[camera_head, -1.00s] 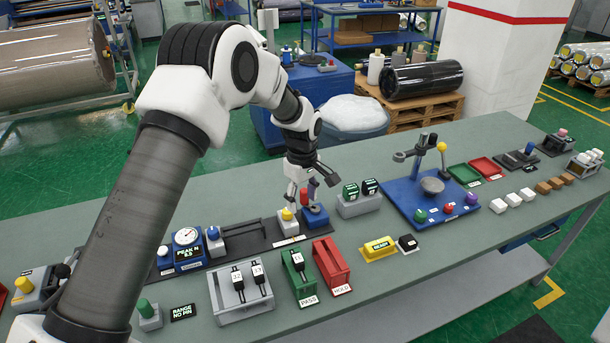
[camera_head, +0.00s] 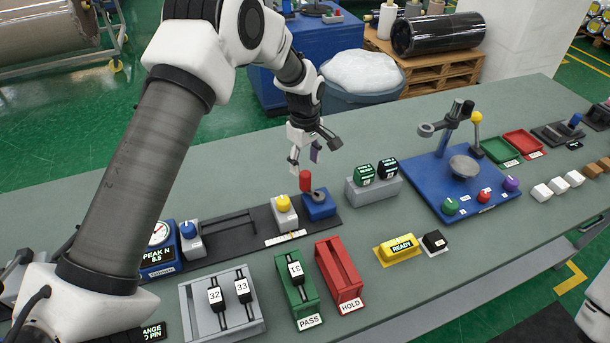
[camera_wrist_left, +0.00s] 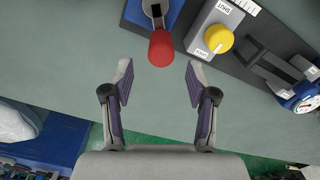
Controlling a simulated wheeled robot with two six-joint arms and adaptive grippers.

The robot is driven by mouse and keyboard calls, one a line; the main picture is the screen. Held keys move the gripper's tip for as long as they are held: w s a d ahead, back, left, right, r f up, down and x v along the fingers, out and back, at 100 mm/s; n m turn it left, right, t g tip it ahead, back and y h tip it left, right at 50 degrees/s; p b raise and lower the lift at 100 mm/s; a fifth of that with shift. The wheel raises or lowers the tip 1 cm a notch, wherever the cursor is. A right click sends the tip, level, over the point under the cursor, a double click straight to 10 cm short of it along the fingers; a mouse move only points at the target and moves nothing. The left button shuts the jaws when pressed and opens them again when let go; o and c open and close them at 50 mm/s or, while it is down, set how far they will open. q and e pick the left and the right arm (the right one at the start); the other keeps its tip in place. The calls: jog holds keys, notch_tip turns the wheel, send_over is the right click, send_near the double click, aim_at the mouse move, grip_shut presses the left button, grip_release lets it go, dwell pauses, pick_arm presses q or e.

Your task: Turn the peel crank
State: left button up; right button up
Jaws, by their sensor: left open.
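The peel crank is a blue block (camera_head: 319,207) with a dark arm and an upright red handle (camera_head: 305,181), on the dark rig on the table. My left gripper (camera_head: 305,160) is open and empty, just behind and above the red handle. In the left wrist view the red handle (camera_wrist_left: 161,48) lies just beyond the gap between the open fingertips (camera_wrist_left: 160,77), apart from both. The blue block (camera_wrist_left: 152,12) is cut by the top edge there. My right gripper does not show.
A yellow knob (camera_head: 283,203) stands on a grey block beside the crank. A blue stand (camera_head: 425,200) with a post is farther right. The grey table (camera_head: 240,180) behind the rig is bare.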

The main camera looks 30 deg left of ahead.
aim_at(305, 173)
pick_arm(q)
notch_tip(305, 173, down, 5)
jog(key=shift+s+f+p, duration=0.1)
jog(key=shift+f+p, duration=0.05)
jog(key=shift+p, duration=0.65)
jog(key=shift+f, duration=0.25)
grip_shut()
